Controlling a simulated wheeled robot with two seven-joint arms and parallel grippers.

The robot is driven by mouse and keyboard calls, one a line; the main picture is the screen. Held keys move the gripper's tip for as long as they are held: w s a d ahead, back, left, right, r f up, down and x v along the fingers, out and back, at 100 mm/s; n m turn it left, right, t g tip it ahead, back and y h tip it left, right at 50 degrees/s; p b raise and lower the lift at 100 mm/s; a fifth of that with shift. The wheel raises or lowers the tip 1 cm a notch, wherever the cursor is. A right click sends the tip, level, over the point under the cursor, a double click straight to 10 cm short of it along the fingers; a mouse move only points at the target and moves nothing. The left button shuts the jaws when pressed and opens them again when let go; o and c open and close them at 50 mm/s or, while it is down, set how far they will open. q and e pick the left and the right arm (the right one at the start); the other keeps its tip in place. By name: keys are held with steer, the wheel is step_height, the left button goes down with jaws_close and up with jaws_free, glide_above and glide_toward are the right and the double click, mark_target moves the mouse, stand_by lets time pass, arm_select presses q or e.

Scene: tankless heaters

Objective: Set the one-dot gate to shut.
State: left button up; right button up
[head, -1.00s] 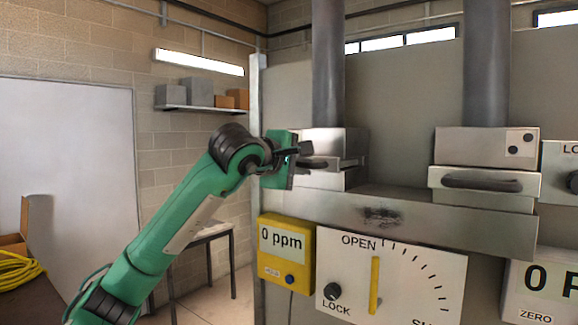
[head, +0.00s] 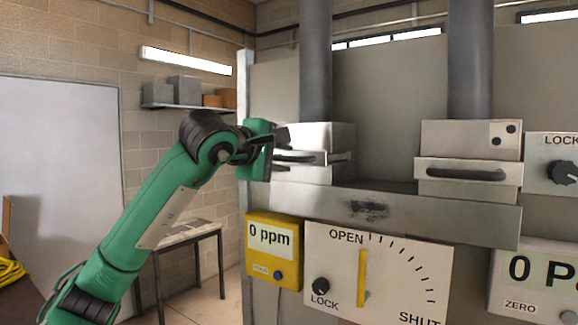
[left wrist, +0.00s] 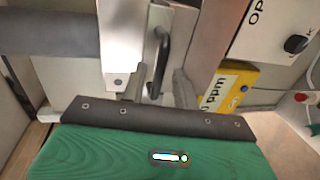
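Two metal gates stand under grey flue pipes. The right gate (head: 468,178) has two black dots on its upper plate and a dark bar handle. The left gate (head: 328,140) has a similar handle (head: 294,158); one dark dot shows on its metal in the left wrist view (left wrist: 123,50). My left gripper (head: 281,142) is at the left end of this handle in the head view. In the left wrist view my left gripper (left wrist: 158,88) has its fingers apart, with the dark handle (left wrist: 161,62) between and just beyond them. I cannot tell whether they touch it. My right gripper is not in view.
Below the left gate are a yellow "0 ppm" meter (head: 272,255) and a white OPEN–SHUT panel (head: 400,275) with a yellow pointer (head: 362,278) upright near OPEN and a LOCK knob (head: 321,287). A metal ledge (head: 450,215) runs below both gates. A table (head: 190,235) stands behind my arm.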

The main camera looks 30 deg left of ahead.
arm_select(q)
steer(key=b+v, duration=0.3)
steer(key=v, duration=0.7)
steer(key=shift+s, duration=0.2)
steer(key=shift+a, duration=0.1)
